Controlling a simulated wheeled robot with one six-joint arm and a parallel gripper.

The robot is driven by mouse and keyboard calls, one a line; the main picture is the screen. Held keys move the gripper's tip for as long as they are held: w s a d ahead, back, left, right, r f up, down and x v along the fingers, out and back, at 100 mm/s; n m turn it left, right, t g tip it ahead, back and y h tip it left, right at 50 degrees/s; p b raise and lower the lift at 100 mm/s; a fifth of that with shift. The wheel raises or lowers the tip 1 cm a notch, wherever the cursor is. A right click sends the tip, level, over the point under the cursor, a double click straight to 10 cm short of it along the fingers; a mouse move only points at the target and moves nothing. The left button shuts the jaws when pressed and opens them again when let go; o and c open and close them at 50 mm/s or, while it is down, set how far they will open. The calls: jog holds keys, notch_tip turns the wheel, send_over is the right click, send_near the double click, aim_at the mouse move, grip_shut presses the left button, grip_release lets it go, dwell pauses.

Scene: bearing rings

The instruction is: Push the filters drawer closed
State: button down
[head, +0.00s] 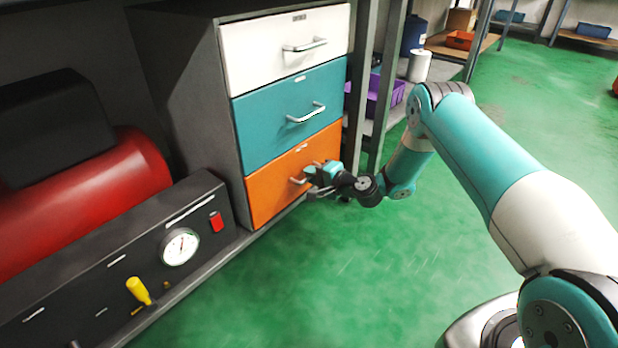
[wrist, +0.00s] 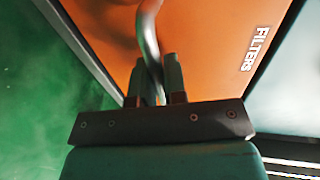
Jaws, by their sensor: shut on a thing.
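The filters drawer (head: 272,188) is the orange bottom drawer of a grey cabinet. Its front looks about level with the drawers above it in the head view. The wrist view shows its orange front (wrist: 213,50) close up, with the label "FILTERS" at the right. My gripper (head: 312,178) is at the drawer front, shut on the bar handle (wrist: 149,35). In the wrist view the two fingers (wrist: 160,80) stand on either side of the handle. The handle is partly hidden by my gripper in the head view.
A white drawer (head: 265,50) and a teal drawer (head: 270,118) sit above. A panel with a gauge (head: 180,247) and a yellow lever (head: 138,290) stands at the left, near a red tank (head: 90,200). Purple bins (head: 385,100) are on a shelf behind. The green floor (head: 330,270) is clear.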

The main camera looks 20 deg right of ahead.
jog(key=shift+w+a, duration=0.1)
jog(key=c, duration=1.2)
grip_release()
jog(key=shift+s+d+r, duration=0.1)
jog(key=shift+s+d, duration=0.15)
jog(key=shift+s, duration=0.05)
jog(key=p+v, duration=1.2)
jog(key=v, duration=0.4)
jog(key=shift+s+d+r+p, duration=0.1)
jog(key=shift+s+d+p, duration=0.15)
jog(key=shift+p, duration=0.1)
